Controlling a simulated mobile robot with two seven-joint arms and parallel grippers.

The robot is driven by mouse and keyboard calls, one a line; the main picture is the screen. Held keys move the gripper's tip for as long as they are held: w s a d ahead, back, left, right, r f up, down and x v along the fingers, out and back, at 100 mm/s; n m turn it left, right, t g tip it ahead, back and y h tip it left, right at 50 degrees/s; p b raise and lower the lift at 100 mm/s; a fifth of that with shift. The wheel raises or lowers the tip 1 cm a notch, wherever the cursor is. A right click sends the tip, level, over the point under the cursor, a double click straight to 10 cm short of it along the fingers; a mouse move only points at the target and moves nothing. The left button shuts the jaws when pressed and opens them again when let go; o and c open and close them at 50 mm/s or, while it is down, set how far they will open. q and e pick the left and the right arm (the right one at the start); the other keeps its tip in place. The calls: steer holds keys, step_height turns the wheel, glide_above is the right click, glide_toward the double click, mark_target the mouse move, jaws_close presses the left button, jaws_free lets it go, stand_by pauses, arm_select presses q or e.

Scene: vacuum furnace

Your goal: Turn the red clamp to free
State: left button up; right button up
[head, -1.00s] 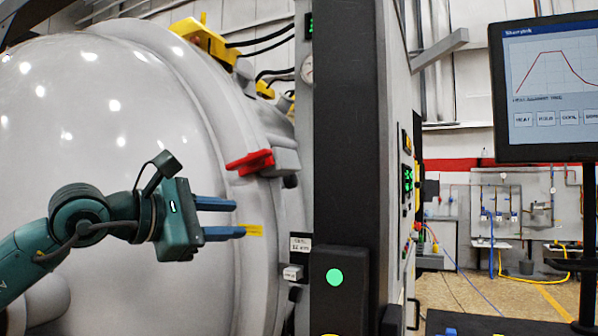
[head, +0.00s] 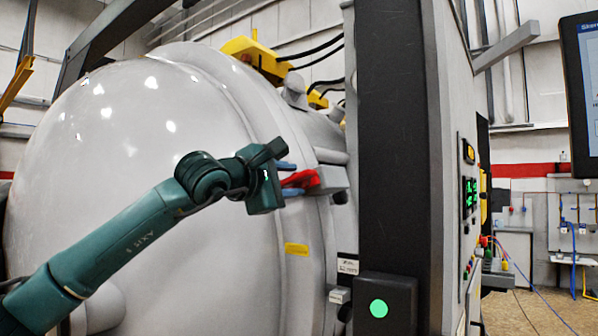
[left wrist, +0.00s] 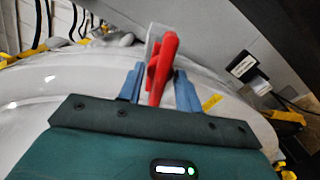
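The red clamp (head: 303,179) is a short red handle on a grey block at the rim of the big furnace door. My left gripper (head: 292,179) is at the clamp, with one blue finger above the handle and one below it in the head view. In the left wrist view the red clamp (left wrist: 161,66) stands between the two blue fingers of the left gripper (left wrist: 158,86). The fingers are apart, with a small gap on the left of the handle; whether the right finger touches it I cannot tell. My right gripper is not in view.
The rounded light grey furnace door (head: 130,170) fills the left. A dark cabinet post (head: 397,150) with a green-lit button (head: 378,308) stands close right of the clamp. A yellow bracket (head: 255,52) sits above, and a monitor (head: 582,90) is at the far right.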

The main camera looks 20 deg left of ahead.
mark_target(299, 181)
arm_select(q)
steer(key=shift+p+x, duration=0.3)
steer(key=shift+x, duration=0.85)
steer(key=shift+w+d, duration=0.15)
steer(key=shift+w, duration=0.25)
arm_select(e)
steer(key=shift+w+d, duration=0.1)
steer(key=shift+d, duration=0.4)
arm_select(q)
steer(key=c, duration=0.7)
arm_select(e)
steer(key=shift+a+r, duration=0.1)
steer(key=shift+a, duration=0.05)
